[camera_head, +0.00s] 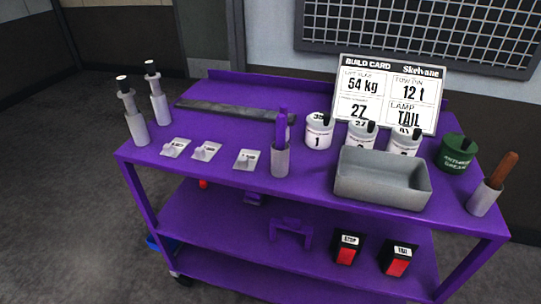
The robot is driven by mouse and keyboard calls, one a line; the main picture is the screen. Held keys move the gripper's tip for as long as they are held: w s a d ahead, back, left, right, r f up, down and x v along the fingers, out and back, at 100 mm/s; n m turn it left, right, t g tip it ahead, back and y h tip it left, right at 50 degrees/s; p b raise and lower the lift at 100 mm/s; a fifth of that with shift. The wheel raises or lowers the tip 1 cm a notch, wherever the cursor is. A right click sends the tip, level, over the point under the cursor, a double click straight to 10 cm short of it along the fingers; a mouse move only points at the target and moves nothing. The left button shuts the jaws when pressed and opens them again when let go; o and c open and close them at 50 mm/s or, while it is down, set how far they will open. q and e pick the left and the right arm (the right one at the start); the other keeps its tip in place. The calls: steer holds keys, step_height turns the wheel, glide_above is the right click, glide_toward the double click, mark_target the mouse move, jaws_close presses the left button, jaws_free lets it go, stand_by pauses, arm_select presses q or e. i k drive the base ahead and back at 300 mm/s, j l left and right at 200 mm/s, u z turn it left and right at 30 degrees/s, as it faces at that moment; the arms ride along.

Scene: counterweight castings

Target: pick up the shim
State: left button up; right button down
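I cannot make out for certain which thing is the shim. Three small pale plates with dark-printed labels lie apart in a row on the front left of the cart top: a left plate (175,148), a middle plate (206,152) and a right plate (247,160). Their print is too small to read. A long flat dark grey bar (235,111) lies behind them. Neither of my grippers shows in the head view.
The purple cart (190,188) also holds two upright pins (137,128), a grey cup (280,161) with a purple item, several white numbered pots (318,132), a grey tray (380,182), a green pot (457,153), a handled cup (484,199) and a build card (388,92). Lamp boxes (397,262) stand below.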

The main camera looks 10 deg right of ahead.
mark_target(174, 150)
steer(key=k+l+u, duration=0.1)
steer(key=l, duration=0.15)
steer(key=l+u, duration=0.15)
steer(key=l, duration=0.15)
steer(key=k+j, duration=0.3)
steer(key=i+l+u, duration=0.25)
steer(key=i+l, duration=0.25)
steer(key=i, duration=0.15)
steer(key=u, duration=2.5)
steer(key=j+u, duration=0.35)
steer(key=i+j+u, duration=0.1)
steer(key=j+u, duration=0.3)
steer(key=l, duration=0.1)
